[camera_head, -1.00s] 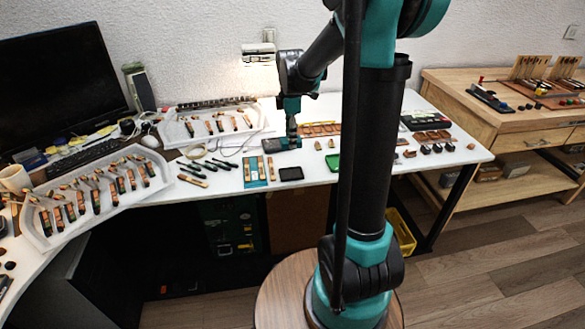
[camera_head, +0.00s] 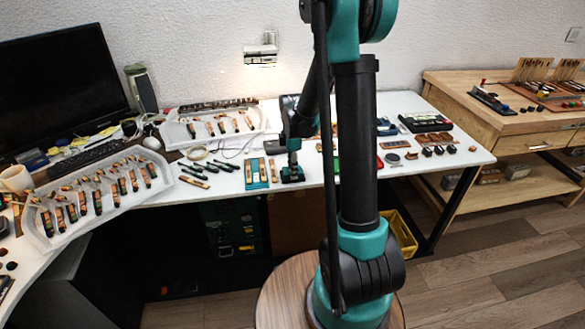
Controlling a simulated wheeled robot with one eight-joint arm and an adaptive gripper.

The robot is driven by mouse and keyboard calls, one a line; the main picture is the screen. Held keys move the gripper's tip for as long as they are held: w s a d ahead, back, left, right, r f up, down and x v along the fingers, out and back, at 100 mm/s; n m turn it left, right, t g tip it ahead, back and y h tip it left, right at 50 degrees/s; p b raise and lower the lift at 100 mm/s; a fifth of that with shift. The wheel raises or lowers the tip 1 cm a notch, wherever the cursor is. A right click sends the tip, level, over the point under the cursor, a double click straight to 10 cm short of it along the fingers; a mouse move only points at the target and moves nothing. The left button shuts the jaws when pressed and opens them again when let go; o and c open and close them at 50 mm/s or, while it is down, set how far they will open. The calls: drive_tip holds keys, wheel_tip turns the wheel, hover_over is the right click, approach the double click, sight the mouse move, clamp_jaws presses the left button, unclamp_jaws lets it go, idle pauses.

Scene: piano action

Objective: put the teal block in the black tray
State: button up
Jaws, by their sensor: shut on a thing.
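My gripper (camera_head: 292,163) points down over the black tray (camera_head: 292,181) near the front edge of the white desk. It is shut on a small teal thing, which I take to be the teal block (camera_head: 292,173). The block is low, at or just above the tray. The gripper and block cover most of the tray, so I cannot tell whether the block touches its floor.
A teal tray (camera_head: 256,174) with wooden pieces lies just left. A green tray (camera_head: 336,165) is mostly hidden behind my arm. Dark-handled tools (camera_head: 196,172) lie farther left. Small dark blocks (camera_head: 438,149) sit to the right.

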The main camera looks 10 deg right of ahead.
drive_tip(key=shift+f, duration=0.15)
drive_tip(key=o, duration=1.2)
drive_tip(key=shift+c, duration=0.2)
wheel_tip(320, 180, up, 12)
drive_tip(key=f, duration=0.1)
drive_tip(key=s+d+f+m+t, duration=0.2)
drive_tip(key=s+f+m, duration=0.1)
drive_tip(key=s+m, duration=0.6)
drive_tip(key=s+d+f+m+t, duration=0.2)
drive_tip(key=s+f+m, duration=0.1)
drive_tip(key=s+m, duration=0.6)
drive_tip(key=s, duration=0.4)
drive_tip(key=shift+f, duration=0.2)
